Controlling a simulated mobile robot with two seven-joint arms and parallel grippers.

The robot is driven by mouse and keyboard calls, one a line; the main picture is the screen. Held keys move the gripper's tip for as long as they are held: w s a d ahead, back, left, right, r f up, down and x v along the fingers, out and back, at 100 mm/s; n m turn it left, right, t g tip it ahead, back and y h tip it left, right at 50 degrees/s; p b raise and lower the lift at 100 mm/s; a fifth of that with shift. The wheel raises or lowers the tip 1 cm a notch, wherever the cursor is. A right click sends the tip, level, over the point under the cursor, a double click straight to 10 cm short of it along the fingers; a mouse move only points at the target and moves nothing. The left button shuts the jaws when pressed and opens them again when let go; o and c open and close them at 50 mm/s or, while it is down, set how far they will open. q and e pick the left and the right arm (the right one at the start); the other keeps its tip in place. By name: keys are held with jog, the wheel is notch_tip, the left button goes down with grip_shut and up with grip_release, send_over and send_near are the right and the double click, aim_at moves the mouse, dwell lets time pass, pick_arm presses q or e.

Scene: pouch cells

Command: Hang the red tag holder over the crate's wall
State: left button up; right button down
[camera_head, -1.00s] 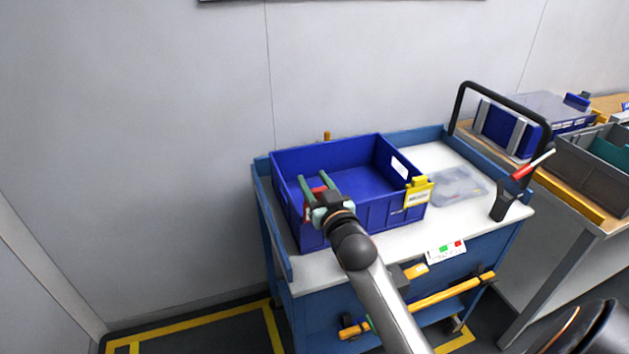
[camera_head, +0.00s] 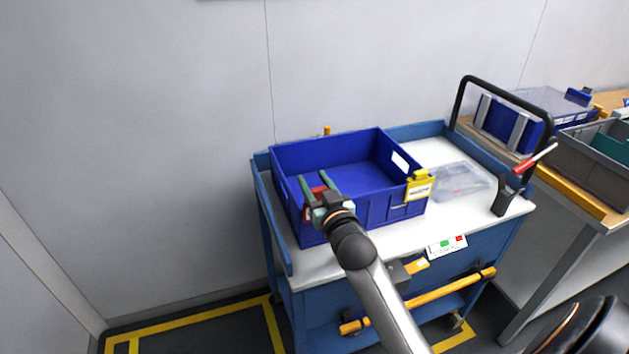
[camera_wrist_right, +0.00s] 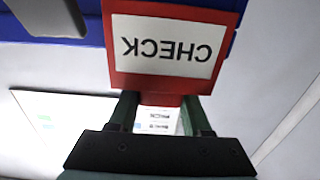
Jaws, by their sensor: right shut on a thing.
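The red tag holder (camera_wrist_right: 158,86) carries a white CHECK card, upside down in the right wrist view. My right gripper (camera_wrist_right: 158,98) is shut on its edge. In the head view my right gripper (camera_head: 316,190) is at the near wall of the blue crate (camera_head: 384,210), toward its left end, with a bit of the red tag holder (camera_head: 310,212) showing beside the fingers. The holder lies against the blue wall in the wrist view. Whether its hook sits over the rim is hidden. My left gripper is out of view.
A yellow tag holder (camera_head: 419,185) hangs on the crate's near right corner. The crate stands on a blue cart with a white top (camera_head: 345,258). A clear bag (camera_head: 460,181) and a black holder with a red-handled tool (camera_head: 502,197) are to the right. The crate looks empty inside.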

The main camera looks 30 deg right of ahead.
jog(key=shift+f+b, duration=0.55)
jog(key=shift+f, duration=0.5)
jog(key=shift+c, duration=1.3)
grip_release()
jog(key=shift+s+a, duration=0.1)
jog(key=shift+s, duration=0.15)
jog(key=v, duration=1.2)
jog(key=shift+r, duration=0.1)
jog(key=s+a+f+n+g+y+p, duration=0.2)
jog(key=s+a+f+g+y+p, duration=0.1)
jog(key=s+a+f, duration=0.4)
jog(key=s+a+f+n+g+y+p, duration=0.2)
jog(key=s+a+f, duration=0.5)
jog(key=f, duration=0.6)
jog(key=s+g+y+p, duration=0.1)
jog(key=g+p, duration=0.1)
jog(key=g, duration=0.1)
jog(key=shift+a+f+n+g, duration=0.2)
jog(key=shift+a+n+g, duration=0.1)
jog(key=shift+n, duration=0.1)
